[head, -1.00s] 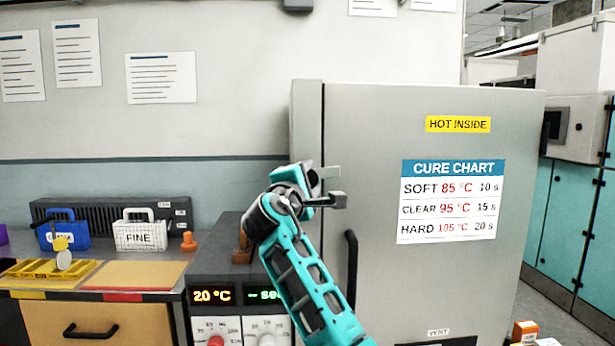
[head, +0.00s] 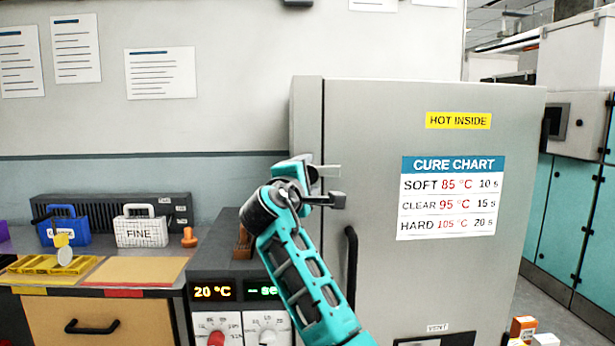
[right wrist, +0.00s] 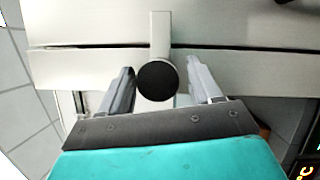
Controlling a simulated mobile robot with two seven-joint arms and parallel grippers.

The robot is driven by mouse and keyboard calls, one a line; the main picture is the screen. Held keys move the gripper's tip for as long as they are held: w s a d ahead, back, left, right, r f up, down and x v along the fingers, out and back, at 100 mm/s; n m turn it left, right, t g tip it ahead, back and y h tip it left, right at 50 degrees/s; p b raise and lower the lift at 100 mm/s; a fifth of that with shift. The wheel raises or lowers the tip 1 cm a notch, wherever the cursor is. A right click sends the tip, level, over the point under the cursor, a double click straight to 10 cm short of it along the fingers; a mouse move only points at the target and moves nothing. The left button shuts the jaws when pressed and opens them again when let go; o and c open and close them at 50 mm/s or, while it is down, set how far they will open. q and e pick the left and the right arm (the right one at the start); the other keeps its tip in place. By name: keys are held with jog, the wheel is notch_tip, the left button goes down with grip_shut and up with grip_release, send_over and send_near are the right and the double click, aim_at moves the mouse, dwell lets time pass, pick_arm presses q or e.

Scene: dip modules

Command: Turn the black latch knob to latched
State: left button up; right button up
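The black latch knob (right wrist: 157,82) shows in the right wrist view as a round dark disc, with a pale latch bar (right wrist: 160,35) running straight from it across the door seam. My right gripper (right wrist: 161,86) is open, with one finger on each side of the knob. Small gaps show between the fingers and the knob. In the head view my right gripper (head: 328,184) is at the upper left of the grey cabinet door (head: 370,130), over the seam. My left gripper is not in view.
A black door handle (head: 352,270) stands just below and right of my right gripper. A control panel with displays and dials (head: 240,318) is left of my arm. A bench (head: 20,240) with a FINE box (head: 141,232) and a blue box (head: 66,234) is at left.

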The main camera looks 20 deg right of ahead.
jog(key=shift+o, duration=0.3)
jog(key=shift+s, duration=0.1)
jog(key=r+b+v, duration=0.1)
jog(key=v, duration=1.1)
jog(key=shift+s+a+f, duration=0.25)
jog(key=shift+s+f, duration=0.05)
jog(key=shift+f, duration=0.2)
